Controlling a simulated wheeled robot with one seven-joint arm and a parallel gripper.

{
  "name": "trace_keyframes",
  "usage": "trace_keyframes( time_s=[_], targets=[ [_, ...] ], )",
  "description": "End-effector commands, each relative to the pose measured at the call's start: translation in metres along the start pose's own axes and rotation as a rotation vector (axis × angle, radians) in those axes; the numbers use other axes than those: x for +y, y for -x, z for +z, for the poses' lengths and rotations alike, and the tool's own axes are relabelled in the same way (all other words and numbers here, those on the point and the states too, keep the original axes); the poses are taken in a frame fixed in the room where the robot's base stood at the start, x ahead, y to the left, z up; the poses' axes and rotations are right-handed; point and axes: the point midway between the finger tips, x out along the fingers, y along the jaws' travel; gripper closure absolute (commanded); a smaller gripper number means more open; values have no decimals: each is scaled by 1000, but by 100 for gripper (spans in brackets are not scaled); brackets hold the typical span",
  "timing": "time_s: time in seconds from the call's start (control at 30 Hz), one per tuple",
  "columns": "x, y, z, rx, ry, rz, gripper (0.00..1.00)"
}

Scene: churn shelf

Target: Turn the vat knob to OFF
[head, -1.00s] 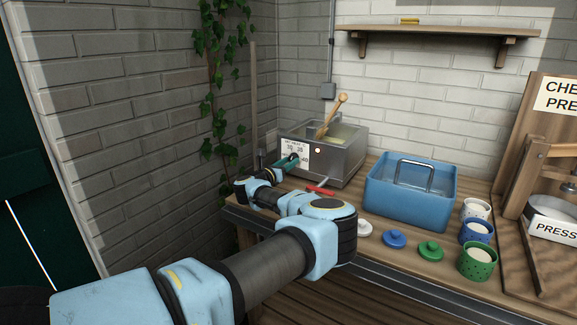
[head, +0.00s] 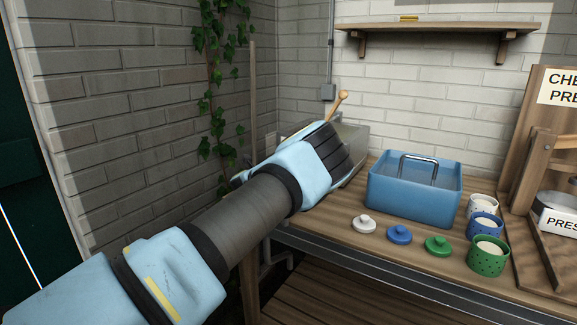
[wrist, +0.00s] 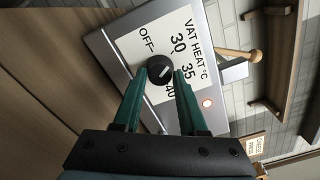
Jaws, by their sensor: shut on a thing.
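The vat (head: 352,140) is a grey metal box at the back left of the bench, mostly hidden behind my arm in the head view. In the wrist view, its white label (wrist: 192,95) reads VAT HEAT °C with OFF, 30, 35 and 40. The round black vat knob (wrist: 155,66) sits among these marks. Its short white line slants up and right, between 30 and 35; its exact setting is hard to read. My gripper (wrist: 161,73) has its two teal fingers shut on the knob, one on each side. The head view hides my gripper.
A blue bin (head: 412,197) stands right of the vat. White (head: 364,224), blue (head: 399,235) and green (head: 437,246) lids lie before it, with matching cups to their right. A press (head: 540,170) stands farther right. A wooden paddle (head: 338,106) sticks up from the vat.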

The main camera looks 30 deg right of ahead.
Motion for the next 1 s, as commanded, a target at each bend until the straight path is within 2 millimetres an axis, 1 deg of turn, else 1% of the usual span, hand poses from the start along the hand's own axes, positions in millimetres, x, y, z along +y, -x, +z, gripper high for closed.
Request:
trace_keyframes(
  time_s=[0.7,1.0],
  targets=[
    [1,0,1,-3,676,-2,100],
    [0,0,1,-3,898,-1,100]
  ],
)
